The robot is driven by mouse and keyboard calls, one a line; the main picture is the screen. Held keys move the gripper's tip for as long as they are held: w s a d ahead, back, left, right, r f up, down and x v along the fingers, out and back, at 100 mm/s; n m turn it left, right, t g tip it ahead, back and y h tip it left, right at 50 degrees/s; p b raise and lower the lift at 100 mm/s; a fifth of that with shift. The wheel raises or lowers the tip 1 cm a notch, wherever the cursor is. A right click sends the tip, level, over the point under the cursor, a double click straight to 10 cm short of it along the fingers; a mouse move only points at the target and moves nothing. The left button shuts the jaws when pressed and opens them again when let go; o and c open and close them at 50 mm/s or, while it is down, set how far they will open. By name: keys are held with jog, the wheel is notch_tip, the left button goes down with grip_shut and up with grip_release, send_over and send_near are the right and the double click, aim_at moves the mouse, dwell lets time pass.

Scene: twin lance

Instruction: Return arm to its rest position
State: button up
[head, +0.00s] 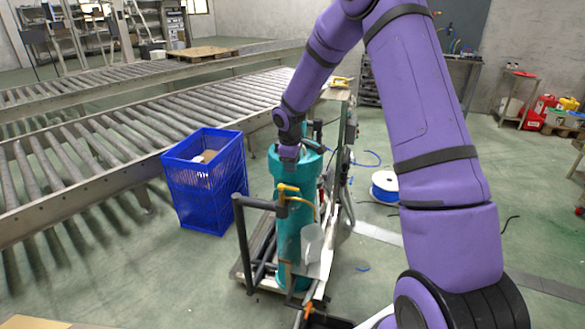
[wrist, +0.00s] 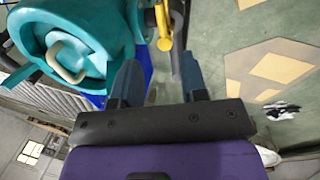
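My arm reaches forward from the right in the head view, its purple links bent down towards a teal cylinder (head: 288,225) on a cart. My gripper (head: 289,153) is at the cylinder's top in that view, and its fingers are hard to make out there. In the wrist view my gripper (wrist: 159,72) has its two dark fingers spread apart with nothing held between them. The teal cylinder's round top (wrist: 95,25) with a beige handle is at the upper left, beside the fingers. I cannot tell whether the gripper touches it.
The metal cart (head: 245,272) with dark posts carries the cylinder. A blue crate (head: 205,185) stands left of it, by the roller conveyor (head: 100,140). A yellow fitting (head: 290,190) sticks out at the cylinder. A cable spool (head: 385,187) lies right of the cart.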

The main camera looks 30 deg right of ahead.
dwell(0.4)
jog(key=s+a+r+m+t, duration=0.1)
jog(key=s+a+r+m, duration=0.15)
jog(key=s+r, duration=0.75)
jog(key=s+a+r+m+t, duration=0.1)
jog(key=s+a+r+m, duration=0.15)
jog(key=s+r, duration=0.75)
jog(key=s+a+r+m, duration=0.2)
jog(key=s+r, duration=0.2)
jog(key=s, duration=0.6)
jog(key=s+a+r+m+t+y, duration=0.1)
jog(key=s+r, duration=0.3)
jog(key=s, duration=0.6)
jog(key=shift+s+a+r+m+t+y, duration=0.15)
jog(key=shift+a+r+m+t+y, duration=0.2)
jog(key=shift+a+m, duration=0.3)
